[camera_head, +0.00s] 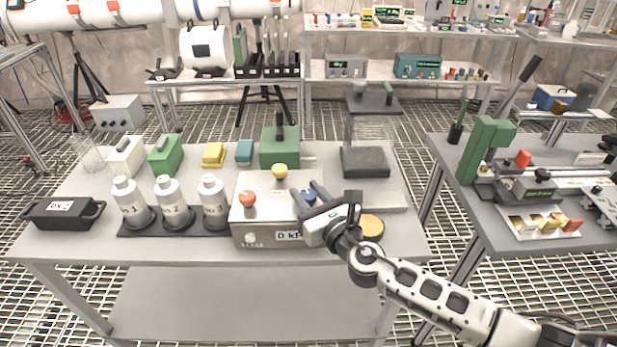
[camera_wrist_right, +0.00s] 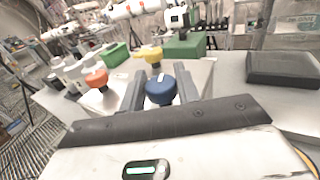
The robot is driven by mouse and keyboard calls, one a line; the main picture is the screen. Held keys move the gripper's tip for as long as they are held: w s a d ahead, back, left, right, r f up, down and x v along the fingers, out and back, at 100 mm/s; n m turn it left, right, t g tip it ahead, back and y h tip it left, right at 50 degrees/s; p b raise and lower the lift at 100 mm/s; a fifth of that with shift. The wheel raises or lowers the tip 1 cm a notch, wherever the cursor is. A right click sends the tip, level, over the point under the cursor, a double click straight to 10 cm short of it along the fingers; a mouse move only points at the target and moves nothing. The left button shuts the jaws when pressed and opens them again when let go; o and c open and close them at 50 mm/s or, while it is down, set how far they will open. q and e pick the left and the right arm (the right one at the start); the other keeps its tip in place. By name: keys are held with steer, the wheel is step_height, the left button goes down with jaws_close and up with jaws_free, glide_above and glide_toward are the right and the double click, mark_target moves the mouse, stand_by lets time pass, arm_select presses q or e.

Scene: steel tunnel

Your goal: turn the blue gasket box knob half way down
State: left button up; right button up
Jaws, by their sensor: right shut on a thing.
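The gasket box (camera_head: 262,208) is a pale metal box on the front table, with an orange knob (camera_head: 248,198), a yellow knob (camera_head: 279,171) and a blue knob (camera_head: 308,197) on top. My right gripper (camera_head: 306,191) reaches over the box's right side and is shut on the blue knob, one finger on each side. In the right wrist view the blue knob (camera_wrist_right: 160,90) sits between the fingers, with a white mark on its top pointing roughly away from the wrist. The orange knob (camera_wrist_right: 96,77) and yellow knob (camera_wrist_right: 151,54) stand clear of the fingers. My left gripper is not in view.
Three white cylinders (camera_head: 170,204) stand left of the box, and a black case (camera_head: 63,211) lies farther left. A green block (camera_head: 279,150) and a dark grey block (camera_head: 365,162) are behind. A second table (camera_head: 500,235) stands at the right.

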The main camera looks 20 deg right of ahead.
steer(key=m+h, duration=0.2)
steer(key=shift+a+h, duration=0.1)
steer(key=shift+h, duration=0.3)
steer(key=m+h, duration=0.1)
steer(key=h, duration=0.2)
steer(key=m+h, duration=0.2)
steer(key=h, duration=0.1)
steer(key=shift+m, duration=0.3)
steer(key=shift+m+g+h+b, duration=0.35)
steer(key=shift+m+g+h, duration=0.75)
steer(key=shift+h, duration=0.55)
steer(key=shift+m+g+h+b, duration=0.35)
steer(key=shift+m+g+h, duration=0.45)
steer(key=shift+m+h, duration=0.7)
steer(key=shift+r+h, duration=0.1)
steer(key=shift+h, duration=0.15)
steer(key=o, duration=0.9)
steer(key=shift+o, duration=0.2)
